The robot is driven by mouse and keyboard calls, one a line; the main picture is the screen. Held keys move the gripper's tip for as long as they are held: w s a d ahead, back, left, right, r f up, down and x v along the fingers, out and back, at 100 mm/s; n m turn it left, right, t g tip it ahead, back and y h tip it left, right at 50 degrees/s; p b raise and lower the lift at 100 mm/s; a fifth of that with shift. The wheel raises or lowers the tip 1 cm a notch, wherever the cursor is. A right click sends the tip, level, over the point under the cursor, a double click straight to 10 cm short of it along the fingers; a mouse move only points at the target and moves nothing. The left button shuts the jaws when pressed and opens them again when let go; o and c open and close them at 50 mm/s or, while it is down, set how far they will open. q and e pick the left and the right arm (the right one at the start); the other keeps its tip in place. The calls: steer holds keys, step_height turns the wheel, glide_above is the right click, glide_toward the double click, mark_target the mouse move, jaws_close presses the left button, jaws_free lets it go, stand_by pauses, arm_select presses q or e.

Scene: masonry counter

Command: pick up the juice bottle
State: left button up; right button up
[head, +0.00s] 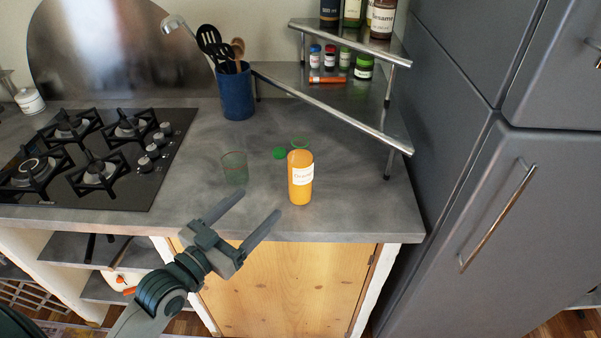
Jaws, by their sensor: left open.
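The juice bottle (300,178) stands upright on the grey counter, full of orange juice, with a white label. Its top looks open, and a green cap-like round thing (279,153) lies on the counter just behind it to the left. My left gripper (257,210) is open and empty, in front of the counter's edge and to the left of the bottle, with its fingers pointing up and right. It does not touch the bottle. My right gripper is not in view.
A clear glass (235,168) stands left of the bottle. A gas hob (90,160) fills the left of the counter. A blue utensil holder (236,92) and a metal corner shelf (340,112) with jars stand behind. A tall grey cabinet (480,190) bounds the right.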

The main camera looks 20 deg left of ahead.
mark_target(291, 174)
arm_select(q)
steer(key=p+x, duration=0.4)
steer(key=x, duration=0.7)
steer(key=shift+w, duration=0.15)
steer(key=shift+w+d, duration=0.15)
steer(key=shift+w, duration=0.1)
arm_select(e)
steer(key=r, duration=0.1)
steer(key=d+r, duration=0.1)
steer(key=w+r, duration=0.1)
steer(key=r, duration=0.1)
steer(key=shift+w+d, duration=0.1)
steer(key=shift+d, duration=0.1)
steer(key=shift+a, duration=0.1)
arm_select(q)
steer(key=shift+w+d+p, duration=0.35)
steer(key=shift+w+p, duration=0.1)
steer(key=shift+w, duration=0.1)
steer(key=p+x, duration=0.1)
steer(key=x, duration=0.2)
steer(key=shift+d+f, duration=0.15)
steer(key=shift+d, duration=0.05)
steer(key=shift+w+d+f+p, duration=0.15)
steer(key=shift+w+p, duration=0.15)
steer(key=shift+w, duration=0.1)
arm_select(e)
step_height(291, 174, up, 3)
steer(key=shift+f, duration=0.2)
